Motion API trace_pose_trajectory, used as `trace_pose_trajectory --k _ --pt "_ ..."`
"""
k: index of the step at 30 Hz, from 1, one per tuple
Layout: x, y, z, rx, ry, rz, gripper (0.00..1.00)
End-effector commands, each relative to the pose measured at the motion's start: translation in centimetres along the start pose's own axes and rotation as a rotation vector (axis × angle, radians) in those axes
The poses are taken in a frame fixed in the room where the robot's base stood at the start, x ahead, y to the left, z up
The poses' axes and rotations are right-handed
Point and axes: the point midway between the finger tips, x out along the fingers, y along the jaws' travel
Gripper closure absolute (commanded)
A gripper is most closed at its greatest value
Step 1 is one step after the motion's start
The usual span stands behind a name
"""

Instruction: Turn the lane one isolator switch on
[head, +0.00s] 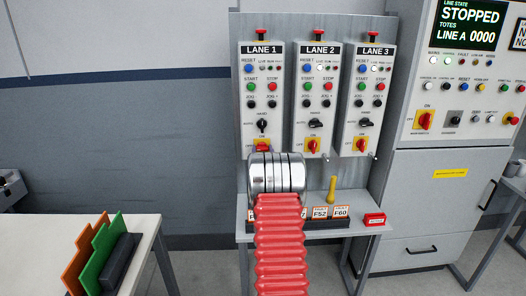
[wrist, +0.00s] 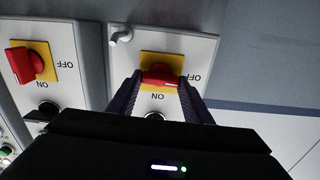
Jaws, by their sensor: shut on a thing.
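The lane one isolator switch (wrist: 160,76) is a red handle on a yellow plate marked ON and OFF. The wrist view shows these markings upside down. Its handle lies sideways, in line with the OFF marking rather than ON. My gripper (wrist: 159,82) has one dark finger on each side of the handle and is shut on it. In the head view the red handle (head: 262,148) shows at the bottom of the LANE 1 panel (head: 261,90). My silver wrist and red arm hide the lower panel and the fingers there.
The LANE 2 isolator (head: 312,146) and LANE 3 isolator (head: 360,145) sit to the right. A grey hook (wrist: 120,36) juts out beside the lane one plate. Below is a shelf (head: 345,230) with tags, a yellow-handled item (head: 332,189) and a red block (head: 375,219).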

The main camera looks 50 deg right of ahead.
Motion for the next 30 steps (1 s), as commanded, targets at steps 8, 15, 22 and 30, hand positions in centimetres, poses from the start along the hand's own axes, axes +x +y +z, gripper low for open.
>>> trace_pose_trajectory --k 8,15,22,30 --pt "-0.1 -0.07 0.16 0.133 -0.003 -0.001 0.77" --pt "-0.1 0.0 0.23 0.33 -0.004 -0.001 0.77" --pt "-0.1 0.09 0.32 0.548 -0.005 -0.001 0.77" --pt "-0.11 0.2 0.44 0.804 -0.006 0.0 0.77"
